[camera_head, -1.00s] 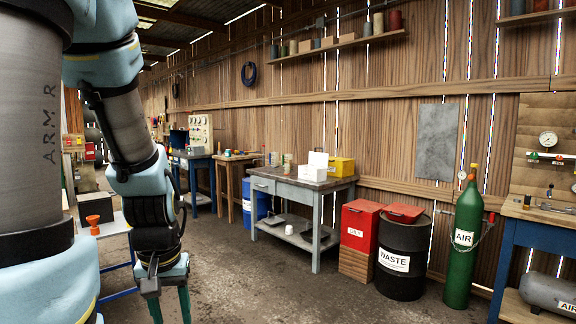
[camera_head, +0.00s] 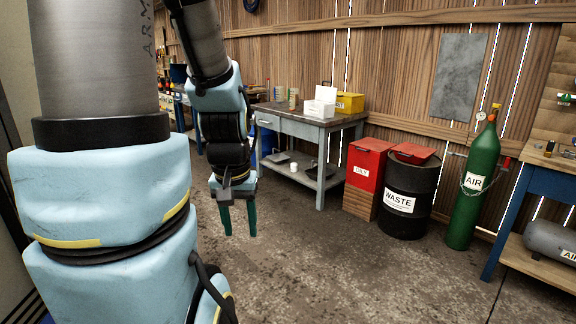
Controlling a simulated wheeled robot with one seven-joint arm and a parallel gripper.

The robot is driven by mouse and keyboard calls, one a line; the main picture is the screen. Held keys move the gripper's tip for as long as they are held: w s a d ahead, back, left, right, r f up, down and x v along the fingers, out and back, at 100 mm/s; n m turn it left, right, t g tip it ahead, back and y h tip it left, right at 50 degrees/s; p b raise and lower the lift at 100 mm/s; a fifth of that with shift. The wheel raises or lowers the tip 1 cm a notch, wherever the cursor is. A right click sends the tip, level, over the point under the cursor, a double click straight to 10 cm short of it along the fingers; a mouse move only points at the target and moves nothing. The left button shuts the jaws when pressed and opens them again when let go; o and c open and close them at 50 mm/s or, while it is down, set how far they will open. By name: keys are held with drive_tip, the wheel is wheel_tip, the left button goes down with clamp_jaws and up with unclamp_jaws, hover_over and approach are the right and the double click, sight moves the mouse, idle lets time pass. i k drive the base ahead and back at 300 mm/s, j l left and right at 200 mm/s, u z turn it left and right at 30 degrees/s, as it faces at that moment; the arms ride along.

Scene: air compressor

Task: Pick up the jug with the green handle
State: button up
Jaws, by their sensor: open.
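I cannot make out a jug with a green handle in this view. Small containers (camera_head: 293,98) stand on the grey workbench (camera_head: 326,126), too small to tell apart clearly. My gripper (camera_head: 238,222) hangs pointing down, left of the picture's middle. Its two green fingers are apart with nothing between them. It is in front of the workbench, over the concrete floor.
A white box (camera_head: 320,106) and a yellow box (camera_head: 349,103) sit on the bench. A red bin (camera_head: 366,168), a black waste drum (camera_head: 406,205) and a green air cylinder (camera_head: 475,190) line the wall. The middle floor (camera_head: 340,265) is clear.

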sight(293, 92)
drive_tip(key=i+l+z, duration=0.3)
drive_tip(key=i, duration=0.6)
drive_tip(key=i+z, duration=0.25)
drive_tip(key=i, duration=0.7)
drive_tip(key=i+l+u, duration=0.1)
drive_tip(key=i+u, duration=0.3)
drive_tip(key=i+l+u, duration=0.3)
drive_tip(key=i+u, duration=0.15)
drive_tip(key=i+l+u, duration=1.05)
drive_tip(key=l+u, duration=0.2)
drive_tip(key=l, duration=0.35)
drive_tip(key=i+l+u, duration=0.1)
drive_tip(key=l+u, duration=0.35)
drive_tip(key=l, duration=0.2)
